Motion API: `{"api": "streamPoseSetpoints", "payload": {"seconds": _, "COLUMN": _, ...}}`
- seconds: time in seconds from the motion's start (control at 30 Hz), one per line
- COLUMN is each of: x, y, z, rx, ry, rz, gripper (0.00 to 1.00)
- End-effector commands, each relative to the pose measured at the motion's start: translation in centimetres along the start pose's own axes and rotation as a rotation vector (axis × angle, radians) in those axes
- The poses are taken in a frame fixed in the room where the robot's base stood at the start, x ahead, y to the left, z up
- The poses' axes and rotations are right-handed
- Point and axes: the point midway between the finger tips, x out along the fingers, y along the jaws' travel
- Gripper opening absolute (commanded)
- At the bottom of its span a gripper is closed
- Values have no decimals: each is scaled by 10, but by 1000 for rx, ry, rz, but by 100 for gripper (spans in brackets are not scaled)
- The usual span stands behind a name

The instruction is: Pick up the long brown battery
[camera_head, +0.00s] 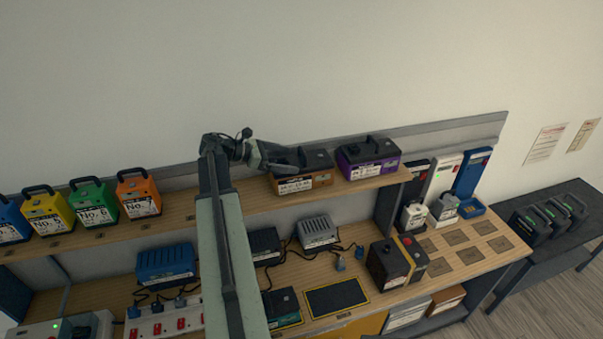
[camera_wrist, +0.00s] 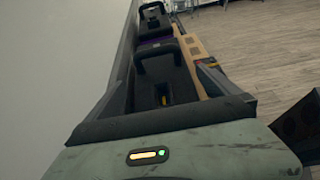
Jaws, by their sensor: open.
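The long brown battery (camera_head: 305,182) lies on the upper shelf, with a brown lower body, white label and black top with a handle. My gripper (camera_head: 290,164) is at its left end, at about the height of its top. In the wrist view the battery's black top and handle (camera_wrist: 160,72) show ahead, between the two fingers of my open gripper (camera_wrist: 172,92). Nothing is held. The brown sides are mostly hidden in the wrist view. I cannot tell whether a finger touches the battery.
A purple battery (camera_head: 368,158) stands right of the brown one. Several coloured batteries, including an orange one (camera_head: 139,195), stand on the shelf's left part. A black battery with a yellow band (camera_head: 397,262) stands on the lower bench. The wall is close behind the shelf.

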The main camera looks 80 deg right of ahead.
Motion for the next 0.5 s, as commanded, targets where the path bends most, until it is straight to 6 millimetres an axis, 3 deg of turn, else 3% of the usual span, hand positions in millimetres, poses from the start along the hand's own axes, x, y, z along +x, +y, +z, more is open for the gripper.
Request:
{"api": "streamPoseSetpoints", "payload": {"seconds": 0.2, "x": 40, "y": -1, "z": -3, "rx": 1, "ry": 0, "rz": -3, "gripper": 100}}
{"api": "streamPoseSetpoints", "payload": {"seconds": 0.4, "x": 41, "y": -1, "z": 0, "rx": 0, "ry": 0, "rz": -1, "gripper": 100}}
{"api": "streamPoseSetpoints", "payload": {"seconds": 0.43, "x": 41, "y": -1, "z": 0, "rx": 0, "ry": 0, "rz": -1, "gripper": 97}}
{"api": "streamPoseSetpoints", "payload": {"seconds": 0.5, "x": 41, "y": -1, "z": 0, "rx": 0, "ry": 0, "rz": -2, "gripper": 78}}
